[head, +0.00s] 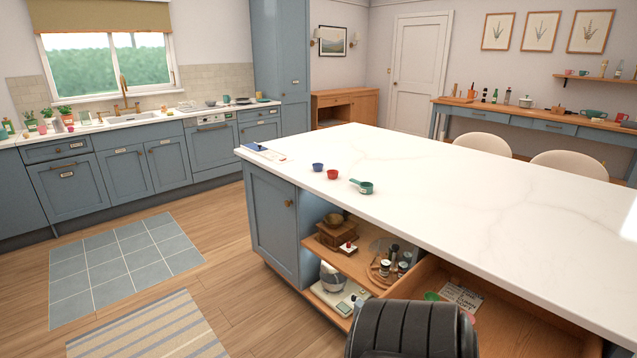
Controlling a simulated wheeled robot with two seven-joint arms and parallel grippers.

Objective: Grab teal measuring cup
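A teal measuring cup (366,188) stands on the white island countertop (450,200), near its front left edge. Its short handle points left. A small red cup (333,174) and a small blue cup (318,167) stand to its left in a loose row, apart from it. Neither of my grippers is in view. A green object (431,296), partly hidden, lies in the open drawer below; I cannot tell what it is.
Below the counter, an open drawer (530,325) juts out, with a card (461,297) inside. Open shelves (350,262) hold jars and a wooden box. A dark ribbed shape covers the bottom centre. The countertop right of the teal cup is clear. Pale chairs (570,164) stand behind.

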